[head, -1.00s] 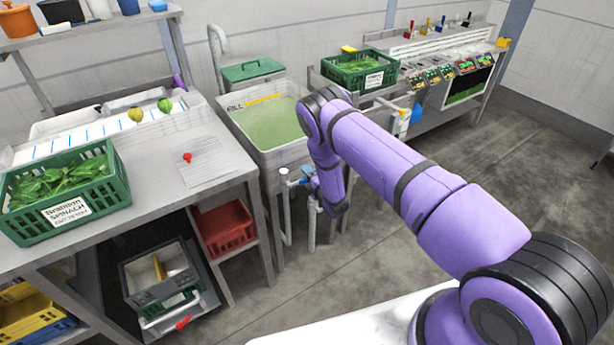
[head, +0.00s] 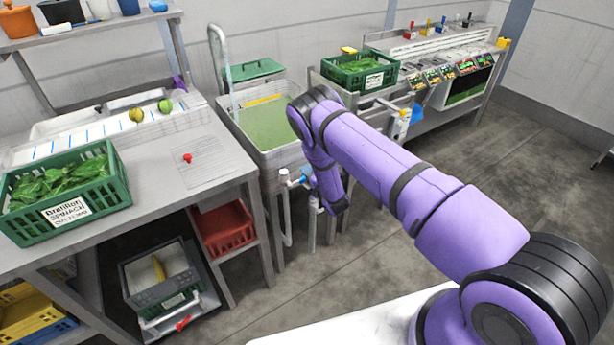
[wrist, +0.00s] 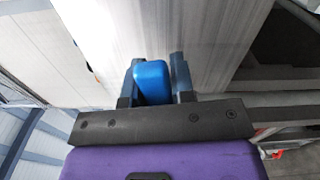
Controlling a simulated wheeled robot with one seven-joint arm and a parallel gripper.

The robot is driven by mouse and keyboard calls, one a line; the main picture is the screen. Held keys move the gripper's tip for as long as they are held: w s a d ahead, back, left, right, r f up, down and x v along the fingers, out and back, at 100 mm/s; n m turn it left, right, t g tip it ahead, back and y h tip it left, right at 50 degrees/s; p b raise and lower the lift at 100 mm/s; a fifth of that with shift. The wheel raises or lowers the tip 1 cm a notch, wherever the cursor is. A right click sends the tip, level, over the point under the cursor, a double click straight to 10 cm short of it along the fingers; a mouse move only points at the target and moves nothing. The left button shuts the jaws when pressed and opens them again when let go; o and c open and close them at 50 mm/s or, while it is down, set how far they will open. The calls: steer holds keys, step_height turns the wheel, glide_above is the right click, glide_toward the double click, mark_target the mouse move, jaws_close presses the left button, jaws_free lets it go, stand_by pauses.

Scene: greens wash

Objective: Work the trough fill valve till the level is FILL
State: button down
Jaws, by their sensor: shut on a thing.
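The wash trough (head: 291,158) stands in the middle of the head view, with green water (head: 268,128) in it. A yellow level line (head: 265,98) runs along its back inner wall, just above the water. A pale stream (head: 233,92) falls from the curved spout (head: 216,40) into the trough's left side. The blue valve handle (wrist: 152,80) sits between the fingers of my gripper (wrist: 154,84) in the wrist view, and the gripper is shut on it. In the head view the valve pipe (head: 285,195) shows below the trough's front; my arm hides part of it.
A steel table (head: 150,215) with a green spinach crate (head: 70,222) stands at left, close to the trough. A crate of greens (head: 358,78) stands on the counter at right. The floor (head: 385,240) right of the trough looks clear.

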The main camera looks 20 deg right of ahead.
steer(key=shift+s+a+r+n, duration=0.1)
steer(key=shift+a+r+n, duration=0.15)
steer(key=shift+r+n, duration=0.75)
steer(key=shift+s+a+r+n, duration=0.1)
steer(key=shift+a+r+n, duration=0.3)
steer(key=shift+n, duration=1)
steer(key=shift+d+r, duration=0.15)
steer(key=shift+r, duration=0.05)
steer(key=c, duration=1)
jaws_free()
steer(key=shift+o, duration=0.2)
steer(key=v, duration=1)
steer(key=shift+s, duration=0.4)
steer(key=shift+d, duration=0.1)
